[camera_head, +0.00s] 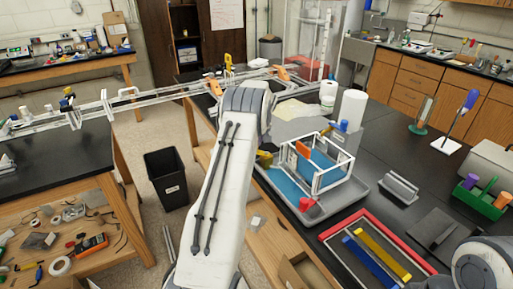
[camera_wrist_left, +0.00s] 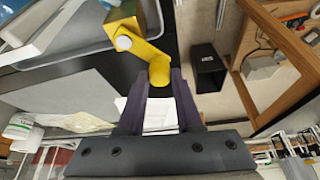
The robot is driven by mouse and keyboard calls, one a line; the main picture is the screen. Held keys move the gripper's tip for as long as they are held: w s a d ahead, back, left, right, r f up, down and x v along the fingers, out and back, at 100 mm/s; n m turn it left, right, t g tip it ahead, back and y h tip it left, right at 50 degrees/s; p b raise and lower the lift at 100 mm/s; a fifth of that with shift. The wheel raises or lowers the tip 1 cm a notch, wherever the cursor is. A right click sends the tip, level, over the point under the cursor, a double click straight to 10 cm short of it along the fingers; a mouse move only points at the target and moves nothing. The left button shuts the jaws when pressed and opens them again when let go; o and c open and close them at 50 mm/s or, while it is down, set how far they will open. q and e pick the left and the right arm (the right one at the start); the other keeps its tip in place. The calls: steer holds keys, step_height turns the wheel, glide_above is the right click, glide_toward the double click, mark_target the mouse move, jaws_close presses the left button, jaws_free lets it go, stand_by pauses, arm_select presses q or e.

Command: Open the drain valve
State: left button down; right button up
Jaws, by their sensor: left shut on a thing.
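My left arm hides the gripper there. I cannot tell how far the valve is turned. My right gripper is out of view; only part of the right arm shows at bottom right.
The tank stands in a grey tray (camera_head: 340,203) on the black bench. A red-rimmed tray (camera_head: 333,233) with blue and yellow bars lies in front. A white roll (camera_head: 351,110) stands behind the tank. A black bin (camera_head: 168,180) stands on the floor to the left.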

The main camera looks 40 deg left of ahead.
arm_select(q)
steer(key=shift+s+d+f+n+g+b, duration=0.2)
steer(key=shift+s+n+g+b, duration=0.1)
steer(key=shift+n+b, duration=0.55)
steer(key=shift+s+d+r+n+g+y, duration=0.1)
steer(key=shift+s+n+g+y, duration=0.1)
steer(key=shift+n, duration=0.35)
steer(key=shift+s+d+n+g+y, duration=0.1)
steer(key=shift+n+g, duration=0.1)
steer(key=shift+n, duration=0.3)
steer(key=shift+s+d+r+n+g+b, duration=0.1)
steer(key=shift+s+d+n+g+b, duration=0.2)
steer(key=shift+n, duration=0.5)
steer(key=shift+s+d+n+g+b, duration=0.2)
steer(key=shift+n+g+b, duration=0.1)
steer(key=shift+n, duration=0.5)
steer(key=c, duration=0.6)
jaws_free()
